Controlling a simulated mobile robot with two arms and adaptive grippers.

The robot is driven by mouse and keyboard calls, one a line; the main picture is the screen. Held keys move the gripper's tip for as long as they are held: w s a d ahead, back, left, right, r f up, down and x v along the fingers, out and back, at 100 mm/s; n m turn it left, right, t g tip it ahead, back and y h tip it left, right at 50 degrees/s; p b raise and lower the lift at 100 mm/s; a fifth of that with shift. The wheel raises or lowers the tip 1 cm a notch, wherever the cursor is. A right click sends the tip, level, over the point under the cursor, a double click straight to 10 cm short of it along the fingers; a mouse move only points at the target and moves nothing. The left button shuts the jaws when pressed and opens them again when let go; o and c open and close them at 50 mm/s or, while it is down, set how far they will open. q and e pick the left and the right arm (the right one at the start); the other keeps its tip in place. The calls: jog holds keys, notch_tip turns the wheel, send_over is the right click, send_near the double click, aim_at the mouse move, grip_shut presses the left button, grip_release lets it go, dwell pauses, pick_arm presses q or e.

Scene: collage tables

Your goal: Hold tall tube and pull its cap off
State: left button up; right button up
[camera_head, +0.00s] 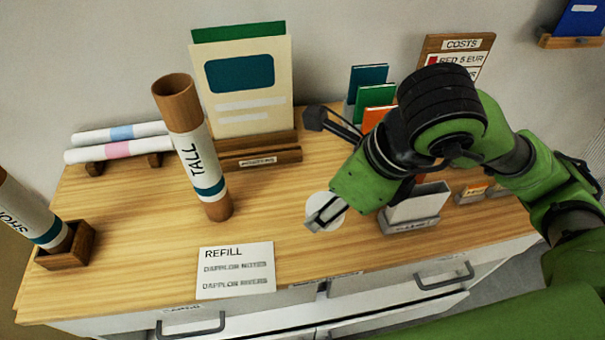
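The tall tube (196,150), brown with a white sleeve marked TALL and a teal band, stands on the wooden table left of the middle. Its brown upper end shows a rim with a dark hollow; no separate cap can be made out on it. My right gripper (321,218) is low over the table, to the right of the tube and apart from it. A pale round disc (338,217) shows behind its fingers; whether they touch it or are closed I cannot tell. My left gripper is not in view.
A short tube (40,222) leans in a wooden holder (82,240) at the left. Rolled posters (125,150) and a poster stand (250,160) are behind the tall tube. A REFILL card (236,270) lies in front. A card holder (412,226) stands right.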

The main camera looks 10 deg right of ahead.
jog(key=w+f+p, duration=0.1)
jog(key=w+f, duration=0.2)
jog(key=w, duration=0.1)
jog(key=w+f+p, duration=0.1)
jog(key=w+f, duration=0.2)
jog(key=w, duration=0.1)
jog(key=w+f+p, duration=0.2)
jog(key=w, duration=0.3)
jog(key=shift+a+f, duration=0.1)
jog(key=shift+f, duration=0.3)
jog(key=shift+w+f, duration=0.4)
jog(key=shift+f, duration=0.1)
notch_tip(320, 180, down, 2)
jog(key=shift+f+p, duration=0.1)
jog(key=shift+p, duration=0.95)
jog(key=shift+f, duration=0.45)
